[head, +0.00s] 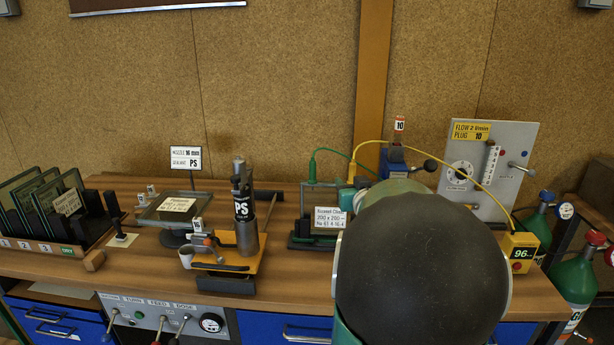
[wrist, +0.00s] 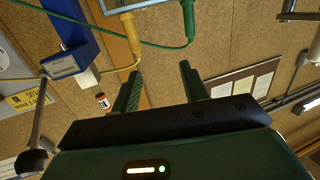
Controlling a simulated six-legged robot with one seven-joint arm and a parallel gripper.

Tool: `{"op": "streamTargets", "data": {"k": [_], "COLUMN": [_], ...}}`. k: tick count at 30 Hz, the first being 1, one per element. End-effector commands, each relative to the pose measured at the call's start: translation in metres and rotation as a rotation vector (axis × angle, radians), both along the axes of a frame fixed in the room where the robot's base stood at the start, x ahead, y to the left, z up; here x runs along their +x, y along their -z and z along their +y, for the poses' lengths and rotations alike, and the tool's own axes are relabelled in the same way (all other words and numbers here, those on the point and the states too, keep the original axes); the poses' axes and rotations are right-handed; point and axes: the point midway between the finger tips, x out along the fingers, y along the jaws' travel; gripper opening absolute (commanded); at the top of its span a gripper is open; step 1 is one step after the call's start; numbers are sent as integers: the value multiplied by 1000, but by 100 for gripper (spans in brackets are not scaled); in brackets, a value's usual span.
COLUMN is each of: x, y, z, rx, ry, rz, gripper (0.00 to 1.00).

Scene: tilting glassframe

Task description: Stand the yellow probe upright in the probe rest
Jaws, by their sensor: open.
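The yellow probe (head: 352,171) stands at the top right of the glass unit (head: 322,195) in the head view, its yellow cable rising from it. In the wrist view, which is turned over, the yellow probe (wrist: 132,40) is at the frame's edge, with a green probe (wrist: 188,18) beside it. My gripper (wrist: 162,80) is open, with nothing between its fingers, and apart from the yellow probe. In the head view my arm hides the gripper. I cannot tell for sure which part is the probe rest; my arm hides part of the bench.
A yellow meter box (head: 520,247) reading 96 is at the bench's right. A blue block (head: 392,162) and a grey flow panel (head: 490,165) stand behind my arm. Green gas bottles (head: 572,285) stand at right.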

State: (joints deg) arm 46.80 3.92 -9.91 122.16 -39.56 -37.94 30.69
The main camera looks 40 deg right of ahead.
Motion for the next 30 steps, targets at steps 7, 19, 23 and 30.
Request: {"op": "streamTargets", "data": {"k": [7,19,23,30], "x": [-35,19,34,56], "y": [15,15,15,16], "z": [-47,-81,-88,-101], "rx": [-29,-31,-30,-29], "ry": [-45,-51,-52,-52], "rz": [-77,-82,-81,-81], "gripper": [44,44,44,44]}}
